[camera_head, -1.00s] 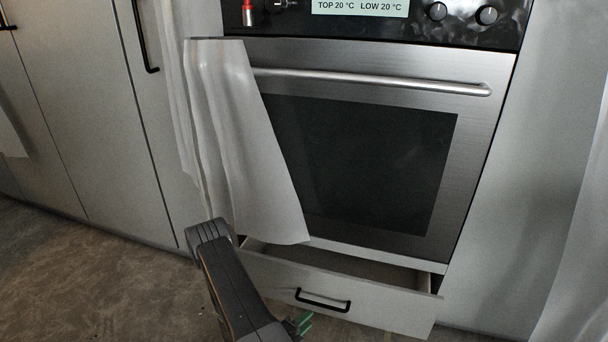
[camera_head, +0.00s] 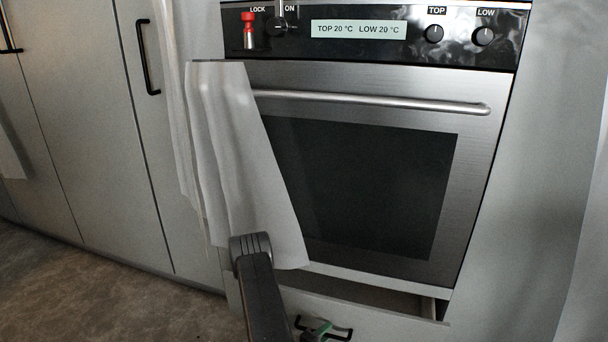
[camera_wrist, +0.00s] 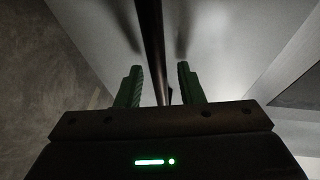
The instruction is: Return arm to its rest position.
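My gripper (camera_head: 318,328) is low in the head view, beside the black handle (camera_head: 340,334) of the pulled-out drawer (camera_head: 385,318) under the oven. In the wrist view, the green fingers of my gripper (camera_wrist: 159,70) are spread apart. The dark bar of the handle (camera_wrist: 152,40) runs lengthwise through the gap between them. Clear space shows on both sides of the bar, so the fingers are not shut on it. My dark arm link rises in front of the towel's lower part.
A white towel (camera_head: 225,150) hangs over the left of the oven door (camera_head: 370,180), which is shut. The oven handle (camera_head: 400,103) crosses above. Cabinets (camera_head: 80,130) stand at left. Bare floor (camera_head: 130,295) lies at the lower left.

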